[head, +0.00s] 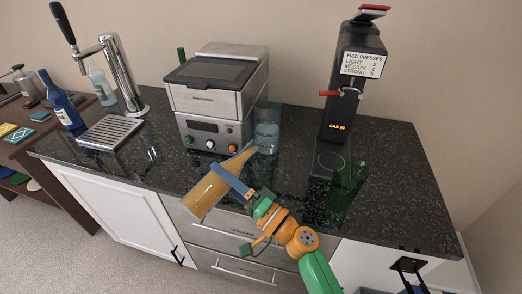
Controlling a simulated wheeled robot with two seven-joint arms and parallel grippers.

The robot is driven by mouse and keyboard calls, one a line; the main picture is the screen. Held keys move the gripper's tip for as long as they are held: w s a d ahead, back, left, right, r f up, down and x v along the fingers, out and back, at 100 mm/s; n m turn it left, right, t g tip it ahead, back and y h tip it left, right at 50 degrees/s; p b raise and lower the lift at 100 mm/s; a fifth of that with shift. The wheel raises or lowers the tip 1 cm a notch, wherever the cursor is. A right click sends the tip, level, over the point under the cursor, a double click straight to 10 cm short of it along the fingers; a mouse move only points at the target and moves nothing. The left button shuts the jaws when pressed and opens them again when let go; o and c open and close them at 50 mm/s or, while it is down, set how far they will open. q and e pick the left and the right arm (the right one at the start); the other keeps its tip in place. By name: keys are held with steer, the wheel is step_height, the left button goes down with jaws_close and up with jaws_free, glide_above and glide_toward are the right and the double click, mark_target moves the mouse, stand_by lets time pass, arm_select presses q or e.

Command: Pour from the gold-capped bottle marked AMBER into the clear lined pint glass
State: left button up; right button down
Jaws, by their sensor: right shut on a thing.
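The amber-coloured bottle (207,191) is tilted over the counter's front edge, its wide base at lower left and its neck toward the upper right. My right gripper (233,181) is shut on it. No AMBER marking or gold cap can be made out. The clear glass (267,131) stands upright on the counter beside the steel machine's right front corner. The bottle's neck end is close to the glass in the picture; I cannot tell whether they touch or whether liquid flows. Lines on the glass are too small to tell. My left gripper is not in view.
A steel machine (213,98) stands behind. A black dispenser (355,85) is at right, with a green glass vessel (350,176) near it. A tap (122,75), drip tray (112,131) and blue bottle (61,101) are at left. The right counter end is clear.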

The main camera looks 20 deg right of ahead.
steer(key=shift+w+d+r+m, duration=0.1)
steer(key=shift+d+r+m, duration=0.05)
steer(key=shift+r+m, duration=0.3)
stand_by(0.3)
steer(key=shift+m+t+h+p, duration=0.3)
steer(key=shift+m+t+h, duration=0.1)
steer(key=shift+m, duration=0.75)
stand_by(2.6)
steer(key=shift+r+m+p, duration=0.3)
steer(key=shift+r+m, duration=0.05)
steer(key=shift+m, duration=0.05)
stand_by(0.9)
